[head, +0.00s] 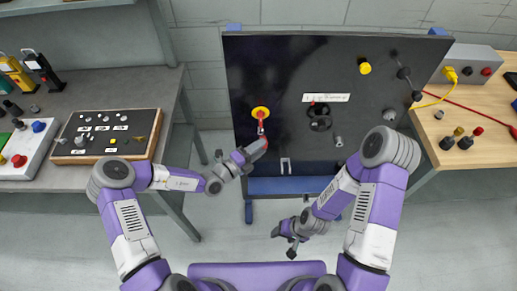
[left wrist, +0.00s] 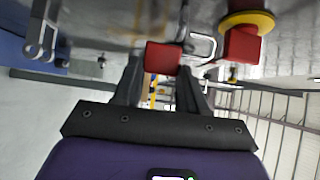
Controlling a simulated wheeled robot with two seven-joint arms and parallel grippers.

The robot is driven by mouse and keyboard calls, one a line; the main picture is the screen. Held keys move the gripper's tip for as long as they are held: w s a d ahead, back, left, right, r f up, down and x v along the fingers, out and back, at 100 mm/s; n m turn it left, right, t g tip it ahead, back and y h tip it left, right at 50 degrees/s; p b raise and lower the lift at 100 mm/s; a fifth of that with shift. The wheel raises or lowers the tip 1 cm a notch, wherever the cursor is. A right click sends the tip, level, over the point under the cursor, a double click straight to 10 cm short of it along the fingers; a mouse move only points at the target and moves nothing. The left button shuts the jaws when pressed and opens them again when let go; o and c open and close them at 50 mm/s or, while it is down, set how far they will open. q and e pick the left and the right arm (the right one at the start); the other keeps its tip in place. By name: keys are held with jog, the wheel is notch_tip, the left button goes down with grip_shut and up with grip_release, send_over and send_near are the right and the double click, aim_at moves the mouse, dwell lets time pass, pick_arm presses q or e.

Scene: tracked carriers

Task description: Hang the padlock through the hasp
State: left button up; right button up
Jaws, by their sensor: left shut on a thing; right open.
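My left gripper (head: 264,146) is in front of the lower left of the black panel (head: 345,60). It is shut on a small red block, which looks like the padlock (left wrist: 162,57). A thin metal loop (left wrist: 203,47), apparently its shackle, lies beside it towards a red handle on a yellow disc (head: 261,113). I cannot tell whether the loop touches that handle. A pale metal bracket, possibly the hasp (head: 285,165), is at the panel's lower edge; it seems to show at the left wrist view's upper left (left wrist: 40,40). My right gripper (head: 286,247) is open and empty, low over the floor.
The panel also bears a yellow knob (head: 364,67), a dark round fitting (head: 319,117) and a white label (head: 326,97). A grey bench with a board of small parts (head: 110,132) stands left. A wooden bench (head: 462,105) with a cabled box stands right.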

pick_arm(q)
jog(key=shift+p, duration=0.3)
jog(key=shift+f, duration=0.25)
dwell(0.9)
jog(key=shift+f, duration=1.35)
dwell(0.9)
jog(key=o, duration=1.2)
jog(key=p+v, duration=0.1)
jog(key=v, duration=0.6)
jog(key=shift+s+a, duration=0.2)
jog(key=shift+a, duration=0.05)
